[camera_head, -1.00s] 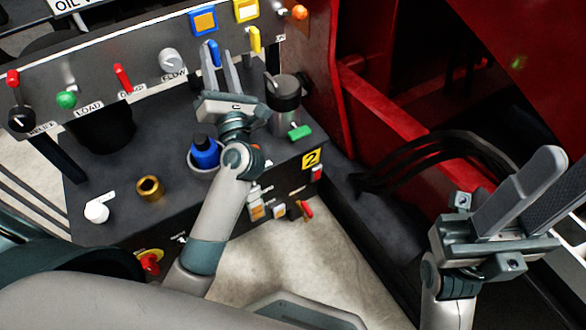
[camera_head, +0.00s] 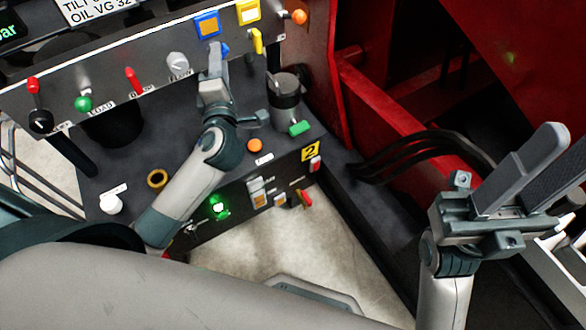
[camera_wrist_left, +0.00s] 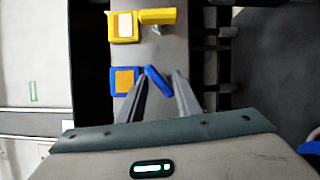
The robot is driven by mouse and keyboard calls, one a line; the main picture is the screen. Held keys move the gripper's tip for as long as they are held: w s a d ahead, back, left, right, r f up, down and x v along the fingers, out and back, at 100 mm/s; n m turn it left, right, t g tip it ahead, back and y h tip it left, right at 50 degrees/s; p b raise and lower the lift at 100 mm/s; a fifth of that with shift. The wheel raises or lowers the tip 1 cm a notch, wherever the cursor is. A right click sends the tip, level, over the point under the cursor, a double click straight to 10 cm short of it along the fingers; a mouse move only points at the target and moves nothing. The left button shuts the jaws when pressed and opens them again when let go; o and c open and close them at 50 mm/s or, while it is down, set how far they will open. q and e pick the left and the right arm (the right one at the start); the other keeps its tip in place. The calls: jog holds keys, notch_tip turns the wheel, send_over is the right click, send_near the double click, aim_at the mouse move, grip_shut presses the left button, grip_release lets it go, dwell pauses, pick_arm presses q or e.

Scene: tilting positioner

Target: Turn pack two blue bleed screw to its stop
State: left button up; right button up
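The blue bleed screw handle (camera_head: 224,48) sits on the upper panel just below a blue-framed orange tag (camera_head: 208,25). My left gripper (camera_head: 214,60) is up at it and partly covers it. In the left wrist view the handle (camera_wrist_left: 157,80) is slanted and lies between the two fingertips (camera_wrist_left: 161,80). The fingers stand apart around it; gaps show, though contact with one finger cannot be ruled out. A yellow "2" plate (camera_head: 310,151) marks the lower box. My right gripper (camera_head: 565,145) is open and empty at the right.
A yellow handle (camera_head: 256,40) and its tag (camera_head: 248,11) are close beside the blue one. A grey knob (camera_head: 178,62) is to the left. Red framework (camera_head: 400,110) fills the right side.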

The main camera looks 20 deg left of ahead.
pick_arm(q)
jog(key=s+d+m+p, duration=0.1)
jog(key=s+d, duration=0.3)
jog(key=s, duration=0.4)
jog(key=s+d+m+p, duration=0.1)
jog(key=s+d+p, duration=0.1)
jog(key=s+d, duration=0.35)
jog(key=w+d+f+m+t+h+p, duration=0.1)
jog(key=w+d+m+t+h+p, duration=0.45)
jog(key=m, duration=0.55)
jog(key=s+d+f+m+g+h+p, duration=0.2)
jog(key=f+m, duration=0.3)
jog(key=f, duration=0.4)
jog(key=s+d+f+m+g+h+p, duration=0.1)
jog(key=d+f+m+g+h+p, duration=0.2)
jog(key=f, duration=0.6)
jog(key=shift+s+d+f+m+g+h+p, duration=0.2)
jog(key=shift+s+d+m+g+h+p, duration=0.2)
jog(key=shift+d+m+g+h, duration=0.5)
